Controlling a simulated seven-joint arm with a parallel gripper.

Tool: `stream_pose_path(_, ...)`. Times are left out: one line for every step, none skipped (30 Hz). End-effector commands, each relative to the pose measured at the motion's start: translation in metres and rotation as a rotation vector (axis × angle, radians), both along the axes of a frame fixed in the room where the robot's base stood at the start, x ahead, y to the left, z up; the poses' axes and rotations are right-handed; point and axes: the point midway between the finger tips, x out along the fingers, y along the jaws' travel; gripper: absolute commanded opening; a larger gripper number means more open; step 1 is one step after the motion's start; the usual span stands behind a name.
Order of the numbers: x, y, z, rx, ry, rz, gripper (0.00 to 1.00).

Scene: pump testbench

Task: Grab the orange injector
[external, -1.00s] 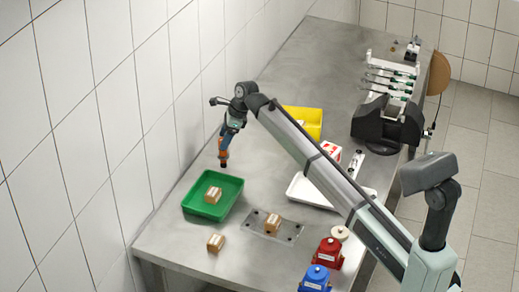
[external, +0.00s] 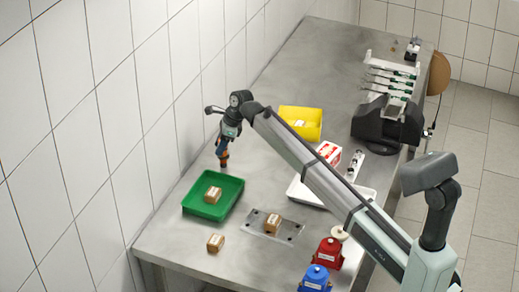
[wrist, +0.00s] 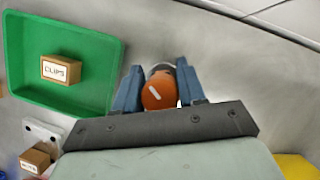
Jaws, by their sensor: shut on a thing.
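The orange injector (wrist: 158,92) is a cylinder with an orange end that carries a pale slot mark. In the wrist view it sits between the two blue fingers of my gripper (wrist: 160,85), which are shut on it. In the external view my gripper (external: 222,150) holds the injector (external: 224,158) hanging upright above the bench, behind the green tray. The injector's lower end is partly hidden in the wrist view.
The green tray (external: 235,183) holds a small box (external: 212,194). Another box (external: 215,243) lies in front of it, and one stands on a metal plate (external: 291,232). A yellow bin (external: 312,132) is to the right. The tiled wall (external: 155,150) is close on the left.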

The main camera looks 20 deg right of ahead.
Motion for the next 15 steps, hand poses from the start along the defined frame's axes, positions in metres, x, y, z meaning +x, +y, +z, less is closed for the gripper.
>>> stream_pose_path(-0.0001, 0.0, 0.0001, 0.0, 0.0, 0.0, 0.19)
stream_pose_path(-0.0001, 0.0, 0.0001, 0.0, 0.0, 0.0, 0.16)
stream_pose_path(-0.0001, 0.0, 0.0001, 0.0, 0.0, 0.0, 0.12)
stream_pose_path(-0.0001, 0.0, 0.0001, 0.0, 0.0, 0.0, 0.09)
stream_pose_path(-0.0001, 0.0, 0.0001, 0.0, 0.0, 0.0, 0.06)
stream_pose_path(-0.0001, 0.0, 0.0001, 0.0, 0.0, 0.0, 0.02)
stream_pose_path(-0.0001, 0.0, 0.0001, 0.0, 0.0, 0.0, 0.0)
stream_pose_path(-0.0001, 0.0, 0.0001, 0.0, 0.0, 0.0, 0.0)
stream_pose_path(-0.0001, 0.0, 0.0001, 0.0, 0.0, 0.0, 0.0)
stream_pose_path(0.0, 0.0, 0.0001, 0.0, 0.0, 0.0, 0.0)
stream_pose_path(0.0, 0.0, 0.0001, 0.0, 0.0, 0.0, 0.0)
stream_pose_path(0.0, -0.0001, 0.0002, 0.0, 0.0, 0.0, 0.0)
stream_pose_path(-0.0001, 0.0, 0.0002, 0.0, 0.0, 0.0, 0.0)
stream_pose_path(-0.0001, 0.0, 0.0002, 0.0, 0.0, 0.0, 0.0)
stream_pose_path(0.0, 0.0001, 0.0006, 0.001, 0.0, 0.0, 0.0)
